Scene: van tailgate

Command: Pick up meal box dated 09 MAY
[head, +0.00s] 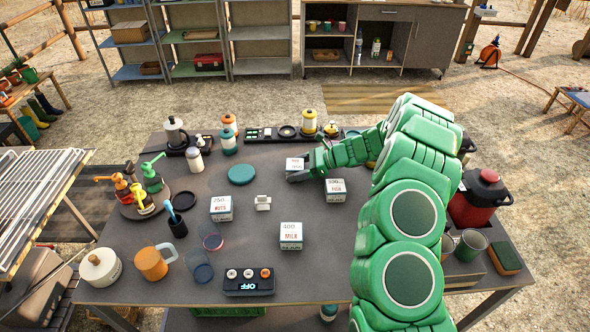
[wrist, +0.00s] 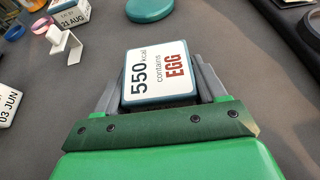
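A small white-topped, blue-edged meal box (head: 296,163) stands on the dark table. Its top reads "550 kcal contains EGG" in the wrist view (wrist: 158,72); no date shows on it. My gripper (wrist: 160,85) has one finger on each side of this box, with what look like narrow gaps. Other meal boxes are the NUTS box (head: 221,208), the MILK box (head: 291,235) and the FISH box (head: 335,190). In the wrist view one box (wrist: 70,14) shows 21 AUG and another (wrist: 8,102) shows 03 JUN. I see no 09 MAY.
A teal disc (head: 241,174) and a small white item (head: 262,203) lie left of my gripper. A dark tray (head: 285,133) with jars is behind. A red jug (head: 481,197) stands at the right. The table's middle has some bare room between boxes.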

